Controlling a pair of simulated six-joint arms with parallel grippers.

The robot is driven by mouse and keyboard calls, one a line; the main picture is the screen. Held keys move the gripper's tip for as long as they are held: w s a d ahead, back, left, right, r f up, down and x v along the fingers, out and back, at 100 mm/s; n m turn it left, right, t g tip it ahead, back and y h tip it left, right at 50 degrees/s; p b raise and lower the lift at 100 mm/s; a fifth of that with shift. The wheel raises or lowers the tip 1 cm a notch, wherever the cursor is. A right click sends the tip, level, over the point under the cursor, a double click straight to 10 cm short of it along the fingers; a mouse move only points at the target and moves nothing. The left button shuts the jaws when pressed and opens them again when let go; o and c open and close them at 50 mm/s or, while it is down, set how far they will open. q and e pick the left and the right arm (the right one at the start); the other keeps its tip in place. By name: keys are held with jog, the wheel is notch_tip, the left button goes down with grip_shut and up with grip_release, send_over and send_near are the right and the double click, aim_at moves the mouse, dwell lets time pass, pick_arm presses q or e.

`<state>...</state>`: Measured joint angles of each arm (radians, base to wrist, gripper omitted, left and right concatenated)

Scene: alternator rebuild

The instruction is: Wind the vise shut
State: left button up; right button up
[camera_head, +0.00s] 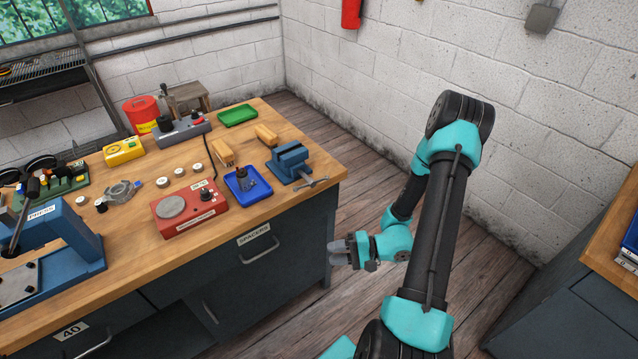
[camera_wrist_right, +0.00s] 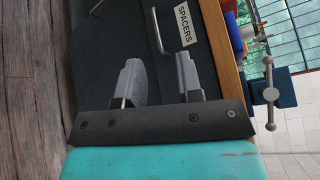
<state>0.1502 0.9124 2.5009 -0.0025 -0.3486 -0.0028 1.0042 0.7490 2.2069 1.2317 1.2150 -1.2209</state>
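The blue vise (camera_head: 290,160) is fixed at the right front edge of the wooden bench. Its grey bar handle (camera_head: 312,184) sticks out past the edge. I cannot tell how wide its jaws are. In the right wrist view the vise (camera_wrist_right: 286,88) is at the right, with its handle (camera_wrist_right: 269,94) upright in the picture. My right gripper (camera_head: 338,252) hangs in front of the bench, lower than the vise and apart from it. In the wrist view its fingers (camera_wrist_right: 162,80) stand apart with nothing between them. My left gripper is not in view.
The bench (camera_head: 272,222) has a drawer labelled SPACERS (camera_head: 254,234) in its front. The floor right of the bench is free.

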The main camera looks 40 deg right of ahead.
aim_at(321, 180)
jog(key=d+r+m+t+h, duration=0.1)
jog(key=d+r+t+h, duration=0.2)
jog(key=d, duration=0.4)
jog(key=w+d+r+m+t+h, duration=0.1)
jog(key=d+r+m+t+h, duration=0.1)
jog(key=d+t+h, duration=0.2)
jog(key=d+t, duration=0.2)
jog(key=d, duration=0.1)
jog(key=shift+d+r+m+t, duration=0.2)
jog(key=shift+r+m+t, duration=0.1)
jog(key=shift+r, duration=0.1)
jog(key=x, duration=1.7)
jog(key=shift+w, duration=0.25)
grip_shut()
